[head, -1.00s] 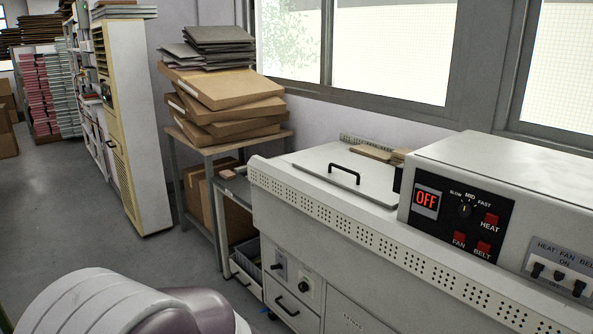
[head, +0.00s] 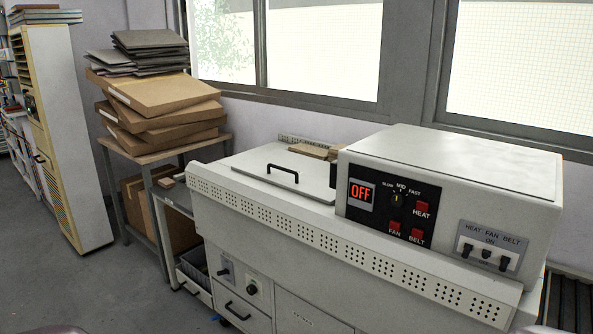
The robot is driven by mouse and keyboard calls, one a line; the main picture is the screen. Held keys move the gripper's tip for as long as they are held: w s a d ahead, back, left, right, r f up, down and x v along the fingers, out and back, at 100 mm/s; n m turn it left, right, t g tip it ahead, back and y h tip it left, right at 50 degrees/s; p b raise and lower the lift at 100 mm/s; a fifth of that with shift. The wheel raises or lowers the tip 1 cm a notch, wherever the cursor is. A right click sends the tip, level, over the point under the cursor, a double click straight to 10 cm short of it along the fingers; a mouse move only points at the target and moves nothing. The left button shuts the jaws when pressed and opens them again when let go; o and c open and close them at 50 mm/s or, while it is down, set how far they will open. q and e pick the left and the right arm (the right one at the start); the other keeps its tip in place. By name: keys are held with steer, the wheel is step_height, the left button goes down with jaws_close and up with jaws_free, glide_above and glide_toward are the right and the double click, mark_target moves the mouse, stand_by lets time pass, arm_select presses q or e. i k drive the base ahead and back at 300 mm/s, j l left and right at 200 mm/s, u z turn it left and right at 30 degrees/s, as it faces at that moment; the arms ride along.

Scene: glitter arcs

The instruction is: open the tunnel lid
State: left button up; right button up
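The tunnel lid (head: 262,178) is a flat pale panel on top of the long light-grey machine (head: 330,240), left of the raised control box. It lies flat and looks closed. A black bar handle (head: 283,173) stands up from it. Neither of my grippers shows in the head view. Only small rounded parts of my own body show at the bottom edge.
The control box (head: 455,170) has a lit OFF display, a dial, red buttons and switches. Brown boards (head: 316,151) lie behind the lid. A table (head: 168,145) with stacked cardboard boxes (head: 160,105) stands left. Open floor (head: 60,285) lies at lower left.

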mark_target(303, 175)
steer(key=i+j+z, duration=0.25)
steer(key=z, duration=0.2)
steer(key=i+j+z, duration=0.2)
steer(key=j+z, duration=0.25)
steer(key=i+l, duration=0.05)
steer(key=l, duration=0.05)
